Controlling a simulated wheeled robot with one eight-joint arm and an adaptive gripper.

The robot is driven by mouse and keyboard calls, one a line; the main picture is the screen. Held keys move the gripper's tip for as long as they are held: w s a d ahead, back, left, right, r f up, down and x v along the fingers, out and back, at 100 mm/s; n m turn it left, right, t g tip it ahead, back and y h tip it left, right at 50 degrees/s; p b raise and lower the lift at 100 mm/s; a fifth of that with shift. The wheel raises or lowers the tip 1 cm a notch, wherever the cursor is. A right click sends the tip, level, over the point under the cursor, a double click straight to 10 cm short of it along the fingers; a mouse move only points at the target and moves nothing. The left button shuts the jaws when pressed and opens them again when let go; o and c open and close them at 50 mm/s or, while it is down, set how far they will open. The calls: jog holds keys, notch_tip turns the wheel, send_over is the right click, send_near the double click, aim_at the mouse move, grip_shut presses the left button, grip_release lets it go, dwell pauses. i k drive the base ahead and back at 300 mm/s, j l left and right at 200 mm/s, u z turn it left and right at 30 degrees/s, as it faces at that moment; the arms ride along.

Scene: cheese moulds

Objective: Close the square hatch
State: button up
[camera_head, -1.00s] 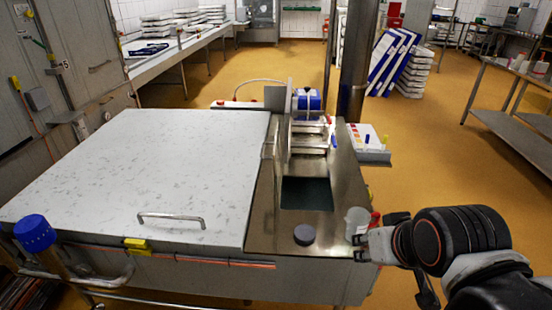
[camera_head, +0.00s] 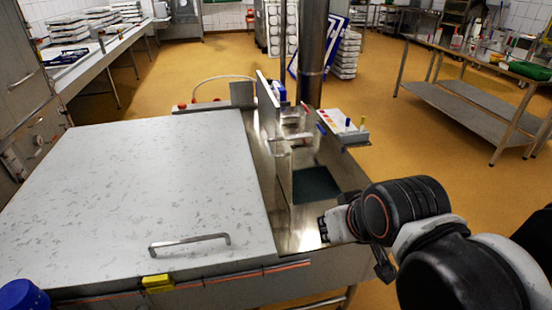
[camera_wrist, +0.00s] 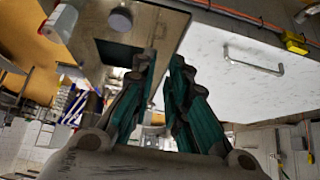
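A dark square opening (camera_head: 315,185) lies in the steel top right of the big white lid. A thin upright plate (camera_head: 267,103) stands behind and left of it, and a smaller upright metal panel (camera_head: 283,172) stands along its left edge. I cannot tell for certain which of these is the hatch cover. My gripper (camera_head: 328,225) is in front of the opening, near the right front of the steel top. In the wrist view my gripper (camera_wrist: 162,62) is open and nothing shows between its fingers. The dark opening (camera_wrist: 118,53) shows there beside the left finger.
The white lid (camera_head: 130,190) with a bar handle (camera_head: 190,243) fills the left. A tray with coloured sticks (camera_head: 342,125) is fixed at the right edge. The wrist view shows a grey puck (camera_wrist: 121,18) and white cup (camera_wrist: 60,22). Open floor lies right.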

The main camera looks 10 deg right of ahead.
aim_at(284, 156)
jog(key=i+j, duration=0.85)
jog(key=j, duration=0.1)
